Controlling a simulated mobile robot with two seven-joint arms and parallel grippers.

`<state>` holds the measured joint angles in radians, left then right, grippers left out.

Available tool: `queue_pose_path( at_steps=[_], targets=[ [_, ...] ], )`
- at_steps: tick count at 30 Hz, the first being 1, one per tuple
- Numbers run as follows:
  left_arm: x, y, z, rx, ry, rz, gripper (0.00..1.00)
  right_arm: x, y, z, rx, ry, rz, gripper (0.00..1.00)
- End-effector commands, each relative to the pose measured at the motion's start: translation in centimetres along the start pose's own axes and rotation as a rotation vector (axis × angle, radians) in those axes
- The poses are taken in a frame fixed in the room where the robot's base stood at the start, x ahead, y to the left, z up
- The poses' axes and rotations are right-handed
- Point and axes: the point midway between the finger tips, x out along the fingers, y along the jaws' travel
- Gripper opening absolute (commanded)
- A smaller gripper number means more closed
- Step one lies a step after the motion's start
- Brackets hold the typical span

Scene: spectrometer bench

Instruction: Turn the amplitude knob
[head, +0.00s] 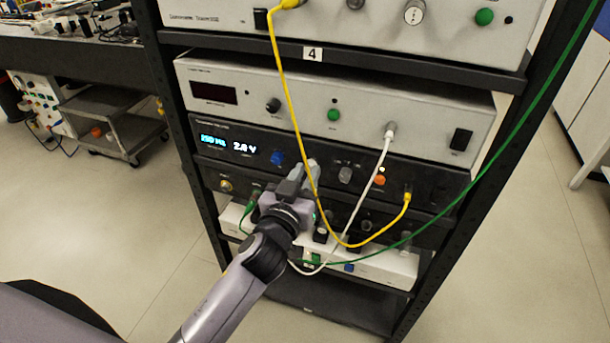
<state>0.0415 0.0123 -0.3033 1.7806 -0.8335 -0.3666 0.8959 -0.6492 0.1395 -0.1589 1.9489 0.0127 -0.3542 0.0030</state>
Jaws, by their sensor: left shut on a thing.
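The black unit with the lit display (228,146), whose right-hand reading looks like 2.0 V, sits in the middle of the rack. My left gripper (312,172) reaches its front panel from below. It is shut on a knob right of the blue knob (277,157). The fingers hide most of that knob, and its label cannot be read; it appears to be the amplitude knob. A grey knob (345,174) and an orange knob (380,180) sit further right on the same panel. My right gripper is not in view.
A yellow cable (283,80) hangs down close to the left gripper's right side. A white cable (380,160) and a green cable (520,130) also cross the rack front. Black rack posts (183,140) flank the units.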

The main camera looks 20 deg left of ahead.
Motion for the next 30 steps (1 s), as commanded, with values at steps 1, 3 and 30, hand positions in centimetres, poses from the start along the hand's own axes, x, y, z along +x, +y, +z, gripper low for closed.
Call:
queue_pose_path(
  at_steps=[1,3,30],
  targets=[
    [0.0,0.02,0.0,0.008,0.0,0.001,0.0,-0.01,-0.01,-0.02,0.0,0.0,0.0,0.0],
    [0.01,0.02,-0.01,0.037,0.0,0.001,0.0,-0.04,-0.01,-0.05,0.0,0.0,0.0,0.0],
    [0.04,-0.07,-0.04,0.347,0.001,0.0,0.49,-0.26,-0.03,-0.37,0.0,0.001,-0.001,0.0]
  ],
)
